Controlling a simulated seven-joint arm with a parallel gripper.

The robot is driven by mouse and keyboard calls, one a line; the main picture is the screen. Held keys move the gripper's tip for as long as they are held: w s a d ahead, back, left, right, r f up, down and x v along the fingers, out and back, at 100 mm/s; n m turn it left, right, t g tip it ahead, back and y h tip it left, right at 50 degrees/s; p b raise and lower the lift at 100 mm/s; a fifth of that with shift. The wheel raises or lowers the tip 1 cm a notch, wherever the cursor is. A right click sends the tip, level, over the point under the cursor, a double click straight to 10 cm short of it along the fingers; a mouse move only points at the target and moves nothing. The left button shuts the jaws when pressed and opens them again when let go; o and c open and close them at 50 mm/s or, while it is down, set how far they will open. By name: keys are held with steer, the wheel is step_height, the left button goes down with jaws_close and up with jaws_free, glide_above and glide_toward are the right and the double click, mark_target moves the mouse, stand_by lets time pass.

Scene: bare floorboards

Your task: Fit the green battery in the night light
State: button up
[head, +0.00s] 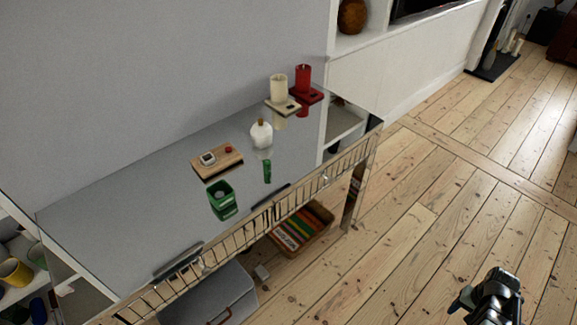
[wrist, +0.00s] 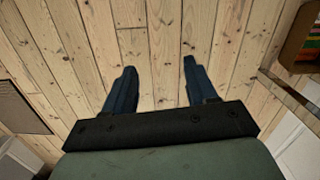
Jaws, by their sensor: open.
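A small green cylinder (head: 267,166), apparently the green battery, stands on the glossy tabletop in the head view, with its reflection below it. I cannot tell for certain which thing is the night light. A white rounded body with a tan top (head: 261,134) stands just behind the cylinder, and a wooden block with a pale square part and a red knob (head: 218,161) lies to its left. My gripper (head: 478,290) is far right of the table, over the floor. In the wrist view my gripper (wrist: 157,75) is open and empty, with bare floorboards beyond its fingers.
A green open box (head: 220,188) stands near the front of the reflective table (head: 120,220). A cream candle (head: 279,86) and a red candle (head: 303,78) stand at the back right. A crate (head: 300,230) sits below the table. The floor on the right is clear.

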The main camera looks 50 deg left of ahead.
steer(key=w+a+r+n, duration=0.2)
steer(key=w+a+r, duration=0.25)
steer(key=a, duration=0.35)
steer(key=w+a+r+n, duration=0.1)
steer(key=w+a+r, duration=0.35)
steer(key=a, duration=0.45)
steer(key=s+a+r+n, duration=0.15)
steer(key=a+r, duration=0.25)
steer(key=a, duration=0.5)
steer(key=a+r+n, duration=0.3)
steer(key=a+r, duration=0.1)
steer(key=a, duration=0.5)
step_height(320, 180, up, 20)
steer(key=n, duration=0.7)
glide_above(266, 161)
steer(key=shift+t, duration=0.4)
steer(key=f, duration=0.8)
steer(key=shift+w+a+f, duration=0.25)
steer(key=shift+w+a, duration=0.05)
steer(key=shift+w, duration=0.05)
steer(key=f, duration=0.4)
steer(key=shift+s+d, duration=0.25)
steer(key=shift+d, duration=0.1)
steer(key=shift+f, duration=0.6)
jaws_close()
